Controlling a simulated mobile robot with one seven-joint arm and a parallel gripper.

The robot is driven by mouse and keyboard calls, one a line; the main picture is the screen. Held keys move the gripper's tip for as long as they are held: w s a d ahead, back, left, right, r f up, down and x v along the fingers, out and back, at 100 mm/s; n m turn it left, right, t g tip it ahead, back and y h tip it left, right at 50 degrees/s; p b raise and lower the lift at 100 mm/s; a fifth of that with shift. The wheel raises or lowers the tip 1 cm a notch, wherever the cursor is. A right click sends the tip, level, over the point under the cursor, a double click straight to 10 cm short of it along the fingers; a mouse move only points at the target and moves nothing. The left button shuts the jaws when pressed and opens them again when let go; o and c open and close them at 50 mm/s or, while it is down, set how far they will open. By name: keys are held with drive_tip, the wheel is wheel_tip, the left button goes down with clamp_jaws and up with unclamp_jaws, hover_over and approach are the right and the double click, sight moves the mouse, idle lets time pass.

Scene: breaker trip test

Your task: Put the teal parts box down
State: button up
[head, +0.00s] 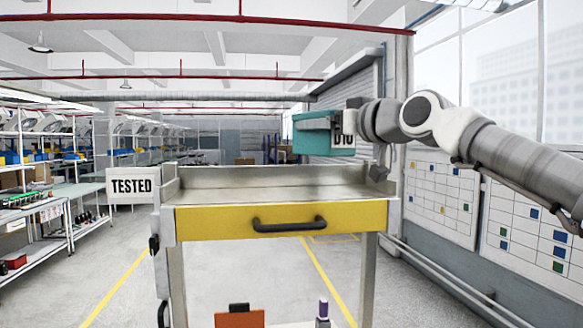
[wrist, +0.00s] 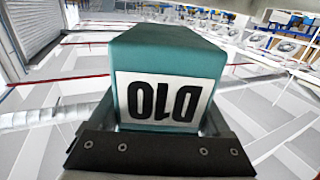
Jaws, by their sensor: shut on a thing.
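The teal parts box (head: 312,138) is in my gripper (head: 350,122), in the air above the right end of the cart top. Its white D10 label shows on the end towards my gripper. In the wrist view the teal box (wrist: 165,50) fills the middle, with the label upside down. My gripper (wrist: 160,140) is shut on the box there, and a dark bar crosses in front of its lower edge.
The cart has a yellow drawer (head: 280,220) with a dark handle. An orange item (head: 239,319) and a purple-capped item (head: 323,310) show low in front. A workbench (head: 80,192) stands left, and charts (head: 440,195) hang on the right wall.

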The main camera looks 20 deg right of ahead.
sight(293, 144)
drive_tip(key=w+a+f, duration=0.1)
drive_tip(key=w+a, duration=0.1)
drive_tip(key=w+a+f, duration=0.1)
drive_tip(key=w+f, duration=0.1)
drive_tip(key=shift+w+a+f+p, duration=0.15)
drive_tip(key=shift+w+a+p, duration=0.1)
drive_tip(key=shift+a+p, duration=0.15)
drive_tip(key=shift+w+f, duration=0.1)
drive_tip(key=shift+f, duration=2)
drive_tip(key=shift+f, duration=0.1)
drive_tip(key=shift+f, duration=0.1)
drive_tip(key=o, duration=1.5)
